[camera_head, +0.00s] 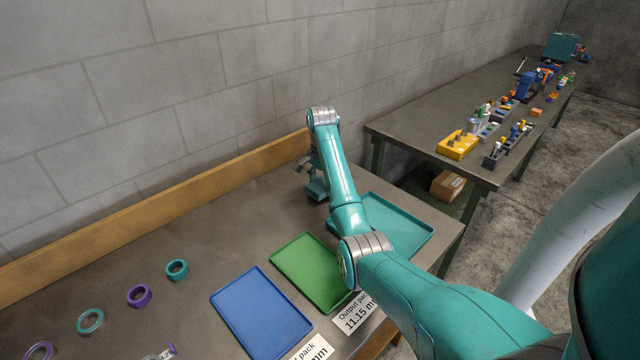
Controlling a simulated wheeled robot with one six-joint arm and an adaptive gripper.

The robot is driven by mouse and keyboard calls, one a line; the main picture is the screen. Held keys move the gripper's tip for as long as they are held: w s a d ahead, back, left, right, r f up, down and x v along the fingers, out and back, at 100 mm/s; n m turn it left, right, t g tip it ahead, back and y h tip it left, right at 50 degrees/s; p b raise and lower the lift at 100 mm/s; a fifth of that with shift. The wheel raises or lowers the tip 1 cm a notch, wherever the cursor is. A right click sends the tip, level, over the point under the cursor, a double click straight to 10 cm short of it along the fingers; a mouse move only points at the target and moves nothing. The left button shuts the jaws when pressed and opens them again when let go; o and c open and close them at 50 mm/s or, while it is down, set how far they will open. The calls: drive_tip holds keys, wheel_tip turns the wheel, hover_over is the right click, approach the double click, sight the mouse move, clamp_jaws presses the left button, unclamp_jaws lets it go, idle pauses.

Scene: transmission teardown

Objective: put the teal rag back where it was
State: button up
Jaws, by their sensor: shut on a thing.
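My gripper (311,178) is at the back of the near table, close to the wooden back rail, and partly hidden behind my own teal arm. It is shut on a small teal thing (317,190), which looks like the teal rag. The rag is mostly hidden, and I cannot tell whether it touches the table. No other teal rag shows.
A green tray (291,248), a blue tray (236,299) and a teal tray (416,226) lie on the near table (236,229). Several rings, including a purple one (139,296), lie at left. A second table (417,119) bears tools and a yellow block (458,151).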

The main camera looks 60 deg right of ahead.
drive_tip(key=shift+f, duration=0.55)
drive_tip(key=shift+f, duration=0.1)
drive_tip(key=o, duration=1.1)
